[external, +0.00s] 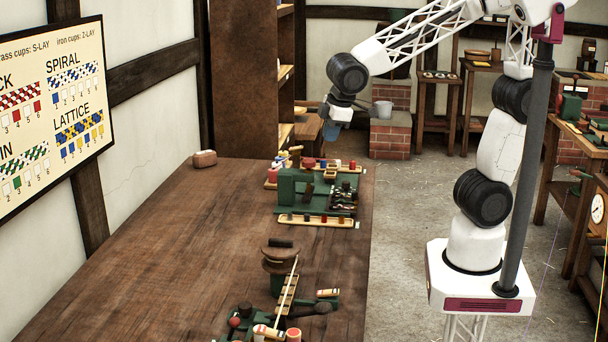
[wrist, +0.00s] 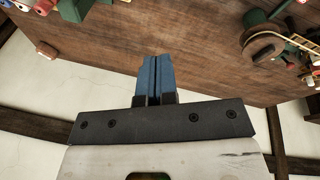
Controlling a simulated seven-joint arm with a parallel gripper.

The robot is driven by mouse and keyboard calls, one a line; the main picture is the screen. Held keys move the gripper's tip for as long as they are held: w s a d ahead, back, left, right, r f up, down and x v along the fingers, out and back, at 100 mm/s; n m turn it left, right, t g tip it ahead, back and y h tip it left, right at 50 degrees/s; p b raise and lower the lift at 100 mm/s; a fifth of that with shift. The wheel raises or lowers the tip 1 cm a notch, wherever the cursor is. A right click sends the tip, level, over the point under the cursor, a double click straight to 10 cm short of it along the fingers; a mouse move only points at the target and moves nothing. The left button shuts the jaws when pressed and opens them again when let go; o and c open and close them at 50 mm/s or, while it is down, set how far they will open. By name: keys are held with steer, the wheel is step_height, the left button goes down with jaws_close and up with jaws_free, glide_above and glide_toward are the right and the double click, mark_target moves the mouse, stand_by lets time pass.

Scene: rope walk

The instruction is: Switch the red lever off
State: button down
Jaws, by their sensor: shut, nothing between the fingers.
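A green machine (external: 290,187) stands on the right part of the wooden table, with small red parts (external: 309,163) along its far side. These are too small to tell which, if any, is the red lever or how it is set. My gripper (external: 331,131) hangs in the air above and beyond the machine, apart from it. In the wrist view, its blue fingers (wrist: 155,78) are together with nothing between them. A piece of green machinery (wrist: 72,8) shows at the top left edge there, with red and white parts beside it, cut off by the frame.
The wooden table (external: 180,245) is mostly bare on the left. A brown block (external: 204,159) lies near its far end. A second device with a brown round top (external: 278,253) and a pale rail stands nearer the camera. A tall brown shelf (external: 240,80) stands beyond the table.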

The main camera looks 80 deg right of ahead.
steer(key=w+a+f+n, duration=0.2)
steer(key=w+a, duration=0.1)
steer(key=a, duration=0.5)
steer(key=w+a+f+n+t, duration=0.1)
steer(key=w+a+f, duration=0.1)
steer(key=w+a, duration=0.35)
steer(key=w+a+f+n, duration=0.1)
steer(key=a+f+n, duration=0.1)
steer(key=a, duration=0.8)
steer(key=n+t, duration=0.1)
steer(key=n, duration=0.4)
glide_toward(232, 330)
steer(key=s+r, duration=0.1)
steer(key=s, duration=0.1)
steer(key=s+r, duration=0.2)
steer(key=shift+s+r, duration=0.1)
steer(key=shift+r, duration=0.1)
steer(key=shift+f, duration=0.1)
steer(key=shift+x, duration=4.85)
steer(key=shift+a, duration=0.1)
